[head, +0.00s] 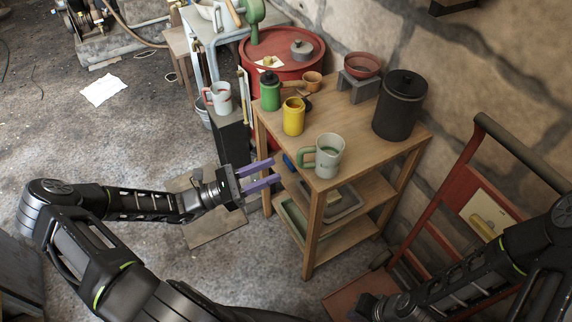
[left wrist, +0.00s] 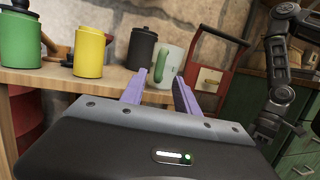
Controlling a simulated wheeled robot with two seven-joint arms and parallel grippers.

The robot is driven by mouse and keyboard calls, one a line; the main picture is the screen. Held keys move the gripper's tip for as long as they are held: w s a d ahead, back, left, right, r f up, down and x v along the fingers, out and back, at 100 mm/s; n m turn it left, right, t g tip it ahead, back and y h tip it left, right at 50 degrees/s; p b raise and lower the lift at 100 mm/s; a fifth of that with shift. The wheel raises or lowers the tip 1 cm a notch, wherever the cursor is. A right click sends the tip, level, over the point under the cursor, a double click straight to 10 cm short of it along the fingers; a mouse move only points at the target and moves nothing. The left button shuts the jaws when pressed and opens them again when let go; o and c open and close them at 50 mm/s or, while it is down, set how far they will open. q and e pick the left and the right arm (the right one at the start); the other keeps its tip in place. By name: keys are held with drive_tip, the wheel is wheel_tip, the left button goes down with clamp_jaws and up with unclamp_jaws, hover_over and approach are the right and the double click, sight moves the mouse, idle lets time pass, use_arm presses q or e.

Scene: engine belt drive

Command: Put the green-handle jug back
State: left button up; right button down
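The green-handle jug (head: 330,156) is a pale grey-white jug standing upright on the front corner of the wooden shelf unit's top (head: 358,110). Its green handle points left, toward my left gripper. My left gripper (head: 262,173) has two purple fingers, spread apart with nothing between them. It is left of the jug, beside the top's front left edge, and apart from the jug. In the left wrist view the jug (left wrist: 171,60) shows beyond the open fingers (left wrist: 160,82), its handle facing them. My right arm's end (head: 368,307) is dark at the bottom; its fingers are not clear.
A red-handled jug (head: 220,98) stands further left. A red hand truck (head: 440,215) is at the right.

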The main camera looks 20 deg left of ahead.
use_arm(q)
drive_tip(key=shift+v, duration=1.85)
drive_tip(key=s+d+f+m+g+y, duration=0.1)
drive_tip(key=s+d+f+m+g, duration=0.4)
drive_tip(key=d, duration=0.5)
drive_tip(key=s+d+f+m+g+y, duration=0.1)
drive_tip(key=s+d+f+m+g, duration=0.3)
drive_tip(key=d+f+g, duration=0.4)
drive_tip(key=s+d+f+m+y, duration=0.2)
drive_tip(key=s+f+m+y, duration=0.6)
drive_tip(key=m, duration=0.7)
drive_tip(key=shift+s+t+y, duration=0.35)
drive_tip(key=shift+t+y, duration=0.05)
drive_tip(key=shift+y, duration=0.5)
